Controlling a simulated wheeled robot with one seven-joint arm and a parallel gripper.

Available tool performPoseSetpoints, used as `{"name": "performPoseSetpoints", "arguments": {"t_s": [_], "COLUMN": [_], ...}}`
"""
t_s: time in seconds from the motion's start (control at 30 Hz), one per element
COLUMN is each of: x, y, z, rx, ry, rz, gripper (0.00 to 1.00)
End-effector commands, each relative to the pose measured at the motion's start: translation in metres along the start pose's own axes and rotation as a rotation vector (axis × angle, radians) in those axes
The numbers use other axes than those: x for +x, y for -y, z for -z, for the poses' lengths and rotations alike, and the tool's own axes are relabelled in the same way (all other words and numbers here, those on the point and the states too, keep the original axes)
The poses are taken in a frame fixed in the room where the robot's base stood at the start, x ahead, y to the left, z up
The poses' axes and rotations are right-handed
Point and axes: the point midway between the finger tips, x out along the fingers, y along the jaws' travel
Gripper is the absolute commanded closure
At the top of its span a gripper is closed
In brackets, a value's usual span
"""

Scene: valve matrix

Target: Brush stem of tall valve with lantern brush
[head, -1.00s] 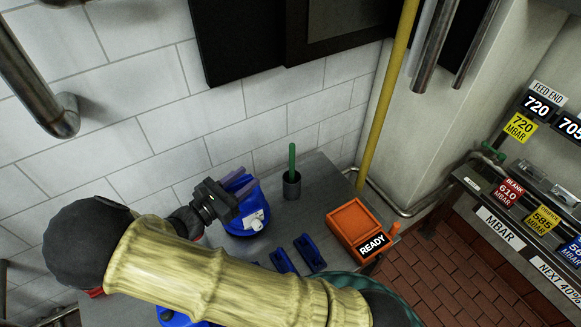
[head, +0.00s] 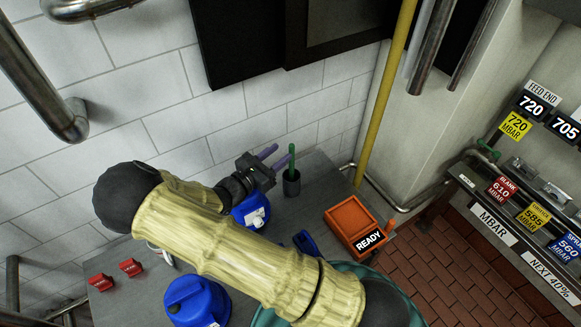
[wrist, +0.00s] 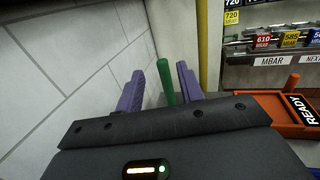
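A green handle (head: 291,148), which looks like the brush's, stands upright in a dark cup (head: 291,184) on the grey table; its lower end is hidden in the cup. My gripper (head: 280,154) is open, with its purple fingers pointing at the handle. In the wrist view the green handle (wrist: 166,88) stands between the two spread fingers of my gripper (wrist: 160,70), closer to the right one; neither finger is clearly touching it. A blue body with a white part (head: 252,211) is below my gripper, and a larger blue body (head: 195,301) is at the front. I cannot tell which is the tall valve.
An orange tray (head: 350,220) with a READY label is on the table's right. Two red pieces (head: 131,268) lie at the left. A tiled wall (head: 180,130) is close behind my arm, and a yellow pipe (head: 384,105) rises behind the table.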

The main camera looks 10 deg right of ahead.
Motion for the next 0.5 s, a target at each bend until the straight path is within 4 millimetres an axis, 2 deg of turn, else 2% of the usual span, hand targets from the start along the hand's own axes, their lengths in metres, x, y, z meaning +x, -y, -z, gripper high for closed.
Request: {"name": "performPoseSetpoints", "arguments": {"t_s": [0.1, 0.4, 0.5], "x": [0.0061, 0.0044, 0.0112], "y": [-0.0005, -0.0017, -0.0007], "z": [-0.0004, 0.0002, 0.0001], "rx": [0.000, 0.000, -0.002], "ry": [-0.001, 0.000, 0.001], "rz": [-0.002, -0.008, -0.005], "gripper": [0.62, 0.62, 0.62]}}
